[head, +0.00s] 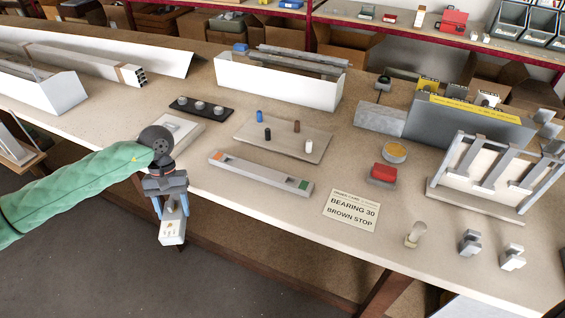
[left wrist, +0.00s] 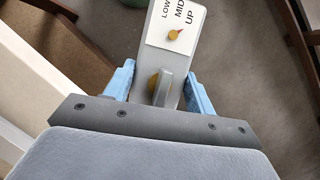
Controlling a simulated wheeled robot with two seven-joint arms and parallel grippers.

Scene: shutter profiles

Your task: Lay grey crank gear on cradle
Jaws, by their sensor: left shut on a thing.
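My left gripper (head: 172,192) is shut on the grey crank gear (head: 172,229), a pale grey housing. It hangs below the fingers, in front of the table's front edge. In the left wrist view the gear (left wrist: 168,60) sits between the blue fingers. Its white plate reads LOW, MID, UP, and a brass knob with a red pointer points toward UP. No cradle is clearly identifiable; a low pale block (head: 184,130) with a raised pad lies on the table behind my wrist, partly hidden, and may be it. My right gripper is not in view.
A slotted channel tray (head: 260,174), a peg board (head: 283,138) and a black strip with knobs (head: 201,108) lie behind. A card (head: 351,210) reads BEARING 30, BROWN STOP. A slanted rack (head: 490,170) stands at right. Small fittings (head: 469,243) stand near the front edge.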

